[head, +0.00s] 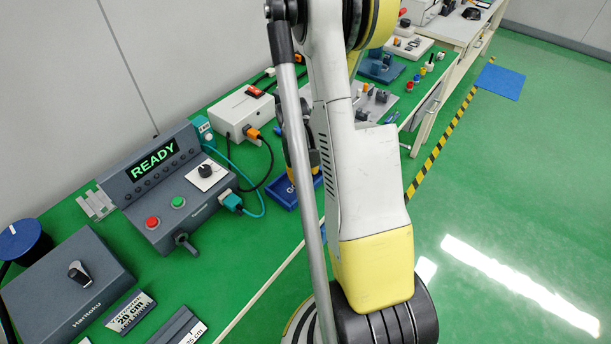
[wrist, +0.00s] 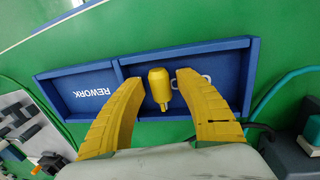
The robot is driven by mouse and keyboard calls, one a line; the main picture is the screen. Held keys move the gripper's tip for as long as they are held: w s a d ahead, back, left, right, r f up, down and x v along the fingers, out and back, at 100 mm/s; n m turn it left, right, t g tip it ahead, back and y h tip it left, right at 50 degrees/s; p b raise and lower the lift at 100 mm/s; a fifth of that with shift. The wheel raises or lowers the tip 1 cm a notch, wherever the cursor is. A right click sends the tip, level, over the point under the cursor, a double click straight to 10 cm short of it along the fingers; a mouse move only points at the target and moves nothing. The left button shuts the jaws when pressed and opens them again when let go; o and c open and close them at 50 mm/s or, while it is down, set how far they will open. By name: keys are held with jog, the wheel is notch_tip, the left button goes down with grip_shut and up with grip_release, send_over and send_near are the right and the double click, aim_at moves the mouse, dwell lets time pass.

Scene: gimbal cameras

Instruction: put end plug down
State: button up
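The yellow end plug (wrist: 159,86) is in the wrist view, at the right compartment of a blue two-part tray (wrist: 84,66), with its narrow tip toward my wrist. My gripper (wrist: 158,77) has its two yellow fingers on either side of the plug, with a visible gap on both sides. It is open. I cannot tell exactly whether the plug rests on the tray floor. The left compartment reads REWORK and looks empty; the right one's label is partly hidden by a finger. In the head view the tray (head: 281,194) shows only in part behind my arm, and the plug is hidden.
A grey console (head: 150,185) reading READY stands left of the tray on the green bench. A white box (head: 240,112) with a red switch is behind it. Teal and black cables run close to the tray. A grey box (head: 65,285) sits nearer.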

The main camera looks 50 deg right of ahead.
jog(key=shift+r, duration=0.1)
notch_tip(320, 180, up, 12)
jog(key=a+p, duration=0.2)
jog(key=p, duration=0.3)
jog(key=a+r+t, duration=0.4)
jog(key=a+r, duration=0.9)
jog(key=a, duration=0.2)
jog(key=s+a+r+t+y, duration=0.1)
jog(key=s+a+r, duration=0.1)
jog(key=a, duration=0.3)
jog(key=s+a+r+t, duration=0.2)
jog(key=a, duration=0.4)
jog(key=shift+s+a+r+y, duration=0.2)
jog(key=shift+s+y, duration=0.15)
jog(key=shift+y, duration=0.05)
